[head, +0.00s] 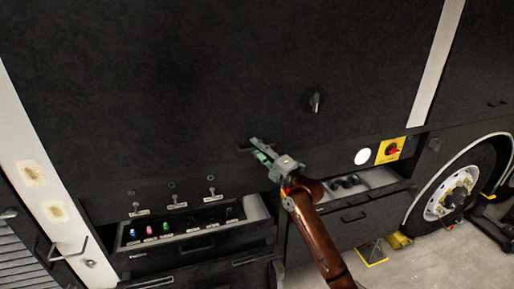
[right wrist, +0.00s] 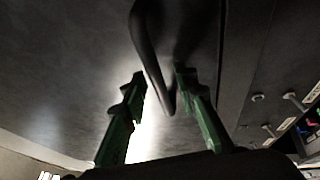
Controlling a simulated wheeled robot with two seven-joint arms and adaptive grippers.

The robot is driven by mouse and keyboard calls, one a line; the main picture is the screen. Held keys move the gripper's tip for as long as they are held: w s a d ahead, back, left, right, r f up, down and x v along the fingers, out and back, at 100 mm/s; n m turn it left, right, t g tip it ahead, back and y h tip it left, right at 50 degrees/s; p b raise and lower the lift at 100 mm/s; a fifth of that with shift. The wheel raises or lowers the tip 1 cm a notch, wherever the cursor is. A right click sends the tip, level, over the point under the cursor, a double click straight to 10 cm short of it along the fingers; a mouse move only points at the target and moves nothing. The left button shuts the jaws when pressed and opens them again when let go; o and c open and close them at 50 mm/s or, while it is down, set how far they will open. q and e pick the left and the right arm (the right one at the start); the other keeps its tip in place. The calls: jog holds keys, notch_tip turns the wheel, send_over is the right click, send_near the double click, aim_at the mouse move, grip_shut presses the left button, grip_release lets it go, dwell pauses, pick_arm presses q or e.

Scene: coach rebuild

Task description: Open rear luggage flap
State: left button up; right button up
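The luggage flap (head: 190,80) is a large dark panel filling the upper middle of the head view; it looks shut. My right gripper (head: 256,149) is at the lower middle of this panel. In the right wrist view a dark loop handle (right wrist: 148,45) stands on the panel, and its lower part reaches between the two green fingers of my right gripper (right wrist: 160,82). The fingers are apart, with gaps beside the handle, so the gripper is open. In the head view the gripper mostly hides the handle. My left gripper is not in view.
A black knob (head: 314,102) sits on the panel to the right of the gripper. Below is an open tray (head: 125,236) with small coloured items. A yellow plate with a red switch (head: 391,150) and a wheel (head: 448,195) are at right. Concrete floor (head: 415,265) shows at lower right.

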jog(key=shift+c, duration=0.3)
grip_shut()
jog(key=shift+f, duration=0.1)
dwell(0.4)
